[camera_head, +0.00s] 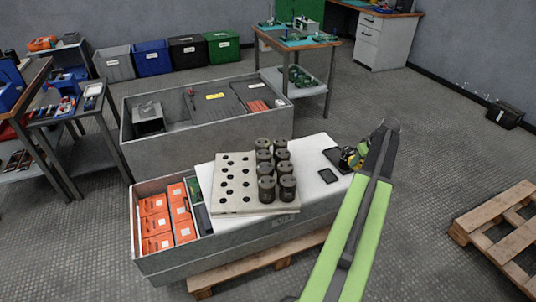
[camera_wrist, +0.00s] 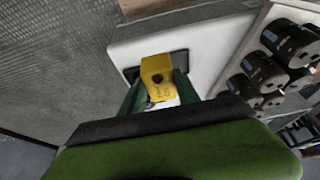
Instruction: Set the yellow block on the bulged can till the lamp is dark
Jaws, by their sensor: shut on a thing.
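My gripper (camera_wrist: 157,88) is shut on the yellow block (camera_wrist: 157,72), which has a dark round hole in its face. In the head view the yellow block (camera_head: 347,155) shows partly behind my gripper at the right end of the white surface. It is over or beside a dark flat pad (camera_head: 328,175); I cannot tell whether it touches anything. Several dark cans (camera_head: 266,188) stand in the right part of a pale board with holes (camera_head: 235,205). They also show at the right in the wrist view (camera_wrist: 285,40). I cannot tell which can is bulged, and I cannot make out a lamp.
The board lies on a white top (camera_head: 312,150) over a grey crate (camera_head: 270,232). Orange boxes (camera_head: 155,222) fill the crate's left end. A second grey crate (camera_head: 205,150) stands behind. A wooden pallet (camera_head: 500,225) lies on the floor at the right.

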